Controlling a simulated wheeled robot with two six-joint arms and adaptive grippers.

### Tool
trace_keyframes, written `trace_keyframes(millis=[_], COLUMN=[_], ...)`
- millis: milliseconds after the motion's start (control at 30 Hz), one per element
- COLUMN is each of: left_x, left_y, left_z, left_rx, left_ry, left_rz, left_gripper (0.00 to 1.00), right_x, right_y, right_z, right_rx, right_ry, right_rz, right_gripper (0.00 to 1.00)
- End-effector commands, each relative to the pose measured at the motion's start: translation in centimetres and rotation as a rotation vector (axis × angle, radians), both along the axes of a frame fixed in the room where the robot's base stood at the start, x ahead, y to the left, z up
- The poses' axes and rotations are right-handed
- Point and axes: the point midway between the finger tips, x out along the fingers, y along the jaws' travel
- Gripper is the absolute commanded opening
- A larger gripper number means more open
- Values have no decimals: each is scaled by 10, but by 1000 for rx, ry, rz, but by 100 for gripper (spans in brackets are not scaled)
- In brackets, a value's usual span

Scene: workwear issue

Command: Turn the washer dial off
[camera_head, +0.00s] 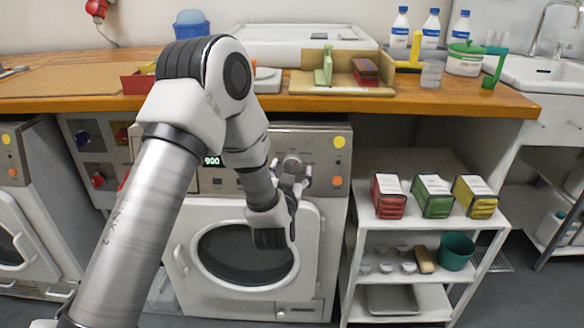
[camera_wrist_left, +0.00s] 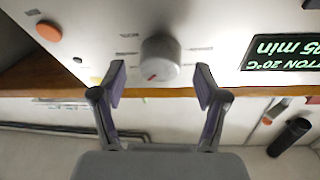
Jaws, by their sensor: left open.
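The washer (camera_head: 312,215) stands under the wooden counter, with its door shut. Its round grey dial (camera_head: 291,162) is on the control panel, right of the lit display. In the left wrist view the dial (camera_wrist_left: 160,57) shows a red mark on its lower left edge, and the picture is upside down. The display (camera_wrist_left: 285,50) there is lit with green text. My left gripper (camera_head: 291,176) is open in front of the panel by the dial. In the wrist view its fingers (camera_wrist_left: 160,88) are spread, with the dial just beyond them and nothing between them. My right gripper is out of view.
A white shelf rack (camera_head: 428,224) with red, green and yellow packs stands right of the washer. The counter (camera_head: 430,103) above carries a wooden holder, bottles and a tub. Another machine (camera_head: 30,210) is at the far left. My arm hides part of the washer panel.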

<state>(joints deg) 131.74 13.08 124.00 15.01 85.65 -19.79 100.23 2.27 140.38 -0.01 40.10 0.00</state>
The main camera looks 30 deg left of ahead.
Motion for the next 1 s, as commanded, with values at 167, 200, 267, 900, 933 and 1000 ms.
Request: trace_keyframes(millis=[167, 200, 267, 900, 933, 1000], left_x=[13, 14, 14, 14, 13, 14], left_y=[6, 6, 6, 6, 6, 5], left_z=[0, 0, 0, -1, -1, -1], left_rx=[1, 0, 0, -24, -31, -52], left_ry=[1, 2, 3, -13, -17, -31], left_rz=[-1, -2, -2, 7, 11, 18], left_gripper=[74, 74, 74, 13, 13, 13], right_x=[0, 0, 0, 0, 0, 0], right_y=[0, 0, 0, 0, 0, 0], right_z=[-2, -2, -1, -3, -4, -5], right_rx=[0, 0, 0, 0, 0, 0], right_ry=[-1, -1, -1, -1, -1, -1], right_rz=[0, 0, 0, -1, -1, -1], right_gripper=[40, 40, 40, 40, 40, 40])
